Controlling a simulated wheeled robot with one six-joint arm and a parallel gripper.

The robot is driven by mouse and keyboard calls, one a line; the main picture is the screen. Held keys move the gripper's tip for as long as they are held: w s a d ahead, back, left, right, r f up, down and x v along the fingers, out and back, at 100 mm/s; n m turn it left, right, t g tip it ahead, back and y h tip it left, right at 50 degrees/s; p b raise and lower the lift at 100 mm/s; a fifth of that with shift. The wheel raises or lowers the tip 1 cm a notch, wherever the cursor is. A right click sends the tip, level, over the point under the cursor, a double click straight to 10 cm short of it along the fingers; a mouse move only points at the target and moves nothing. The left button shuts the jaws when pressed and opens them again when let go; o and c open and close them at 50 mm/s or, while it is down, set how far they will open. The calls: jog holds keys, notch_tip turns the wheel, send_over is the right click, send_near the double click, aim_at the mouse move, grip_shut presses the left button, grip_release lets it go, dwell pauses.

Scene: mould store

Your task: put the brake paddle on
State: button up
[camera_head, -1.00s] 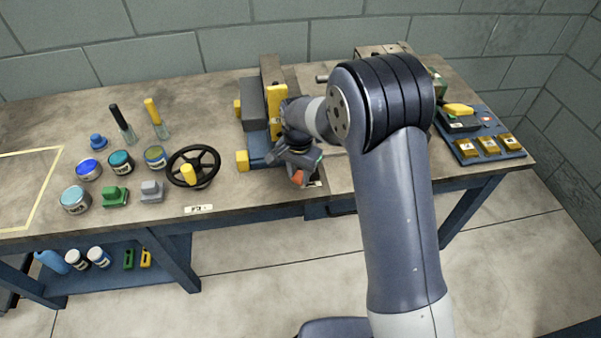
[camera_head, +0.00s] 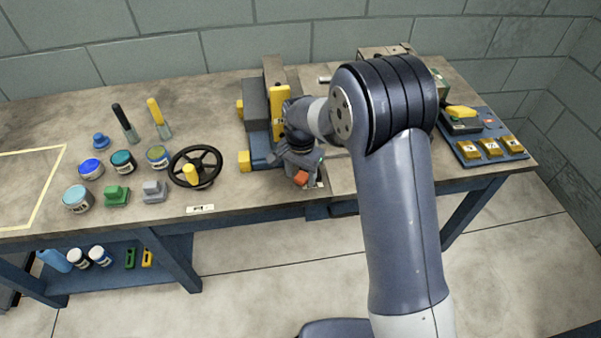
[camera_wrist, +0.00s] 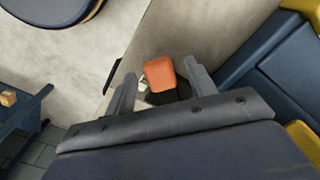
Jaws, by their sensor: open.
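The brake paddle appears to be the orange-red block (camera_head: 301,178) at the front edge of the bench; in the wrist view it shows as an orange cap (camera_wrist: 160,74) on a dark base. My gripper (camera_head: 299,170) is just above and behind it, pointing down. In the wrist view my open gripper (camera_wrist: 163,86) has one finger on each side of the paddle, with a gap on both sides. I see no clear contact. The gripper partly hides the paddle's base in the head view.
A blue and grey machine with yellow blocks (camera_head: 244,161) stands close left of my gripper. A black handwheel (camera_head: 211,157), jars and stamps lie further left. A blue panel with yellow switches (camera_head: 464,149) is at right. The bench front between is clear.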

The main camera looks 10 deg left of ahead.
aim_at(300, 177)
notch_tip(300, 177, up, 11)
jog(key=shift+f, duration=0.15)
dwell(0.4)
notch_tip(300, 177, down, 11)
jog(key=shift+r, duration=0.1)
dwell(0.5)
